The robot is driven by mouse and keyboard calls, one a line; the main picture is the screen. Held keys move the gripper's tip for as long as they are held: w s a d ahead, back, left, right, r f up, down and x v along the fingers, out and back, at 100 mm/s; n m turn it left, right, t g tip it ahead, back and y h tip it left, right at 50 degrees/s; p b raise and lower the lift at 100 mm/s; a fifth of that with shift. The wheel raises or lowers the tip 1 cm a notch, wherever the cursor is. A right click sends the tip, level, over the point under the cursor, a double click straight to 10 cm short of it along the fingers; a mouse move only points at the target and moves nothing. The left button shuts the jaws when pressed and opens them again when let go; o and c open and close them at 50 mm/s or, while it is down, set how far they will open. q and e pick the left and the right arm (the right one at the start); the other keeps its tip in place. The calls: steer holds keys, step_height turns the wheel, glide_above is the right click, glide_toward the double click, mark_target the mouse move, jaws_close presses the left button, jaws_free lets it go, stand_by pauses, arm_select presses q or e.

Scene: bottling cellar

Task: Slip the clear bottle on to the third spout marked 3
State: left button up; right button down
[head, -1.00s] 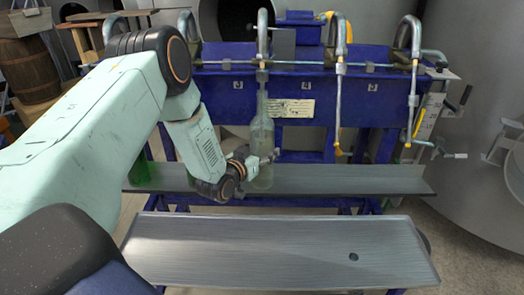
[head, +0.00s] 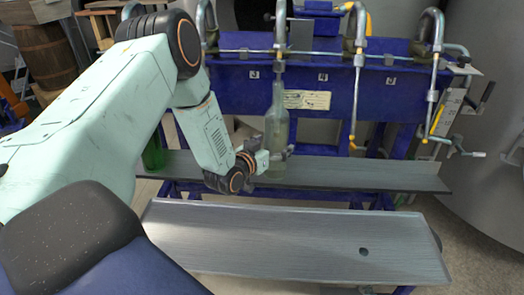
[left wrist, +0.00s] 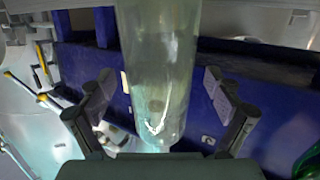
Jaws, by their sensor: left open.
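The clear bottle (head: 277,128) is upright at the filling bench in the head view. Its neck top meets the lower end of the spout (head: 280,38) nearest the label 3 (head: 253,75). My left gripper (head: 279,153) is at the bottle's lower body, fingers on either side. In the left wrist view the bottle (left wrist: 158,65) stands between the two spread fingers of the gripper (left wrist: 160,90), with gaps at both sides. My right gripper is out of view.
A green bottle (head: 153,152) stands on the shelf (head: 365,174) left, partly behind my arm. A lower metal shelf (head: 290,240) in front is bare. A barrel (head: 45,52) stands at the back left.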

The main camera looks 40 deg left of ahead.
arm_select(q)
steer(key=s+r, duration=0.2)
steer(key=s, duration=0.8)
steer(key=shift+d, duration=0.3)
steer(key=w, duration=0.3)
steer(key=w+f, duration=0.1)
steer(key=w, duration=0.3)
steer(key=w+f, duration=0.1)
steer(key=w, duration=0.2)
steer(key=shift+w+a, duration=0.3)
steer(key=shift+w, duration=0.6)
